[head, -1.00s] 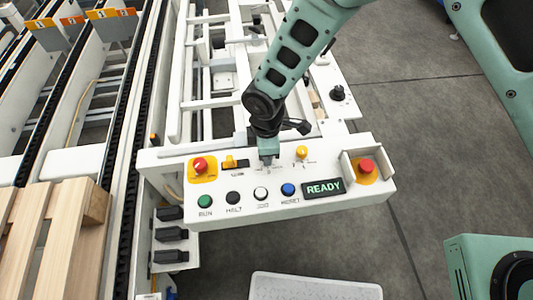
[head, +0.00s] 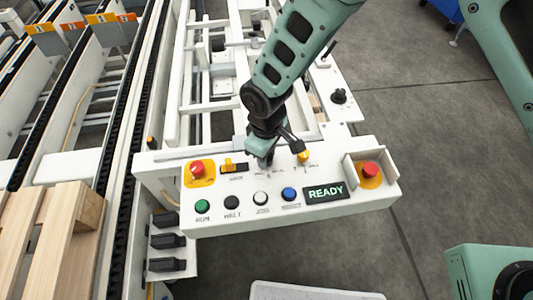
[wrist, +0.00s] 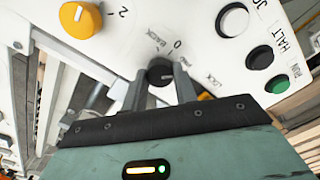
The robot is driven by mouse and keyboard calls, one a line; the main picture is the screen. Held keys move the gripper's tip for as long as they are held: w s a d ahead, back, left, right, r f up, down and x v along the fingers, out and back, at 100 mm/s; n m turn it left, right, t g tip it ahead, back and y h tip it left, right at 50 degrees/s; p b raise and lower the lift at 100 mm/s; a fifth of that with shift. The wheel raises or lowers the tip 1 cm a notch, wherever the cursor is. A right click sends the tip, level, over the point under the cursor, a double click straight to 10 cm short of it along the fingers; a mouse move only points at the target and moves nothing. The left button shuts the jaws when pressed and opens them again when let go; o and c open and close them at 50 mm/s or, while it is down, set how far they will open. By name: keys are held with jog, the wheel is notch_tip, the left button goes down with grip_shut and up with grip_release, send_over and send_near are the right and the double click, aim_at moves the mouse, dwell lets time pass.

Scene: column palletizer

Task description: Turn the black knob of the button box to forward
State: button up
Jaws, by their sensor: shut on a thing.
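The white button box (head: 225,222) stands in front of me in the head view. Its black knob (wrist: 160,71) shows in the wrist view between my finger tips, beside printed marks that include "BACK" and "0"; the forward mark is too small to read surely. My gripper (head: 266,163) points down onto the box's top, and in the wrist view (wrist: 162,78) its two fingers are shut on the knob, one on each side. In the head view my gripper hides the knob. I cannot tell exactly which mark the knob points to.
A yellow knob (head: 302,156) is close to the right of my gripper. A yellow-and-black switch (head: 233,167) is to its left. Red buttons (head: 197,168) (head: 370,170) sit at both ends. Several push buttons and a lit "READY" display (head: 325,192) line the front.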

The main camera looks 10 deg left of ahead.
dwell(0.4)
jog(key=o, duration=1)
jog(key=shift+c, duration=0.2)
notch_tip(320, 180, up, 18)
jog(key=b, duration=0.1)
jog(key=shift+f, duration=0.25)
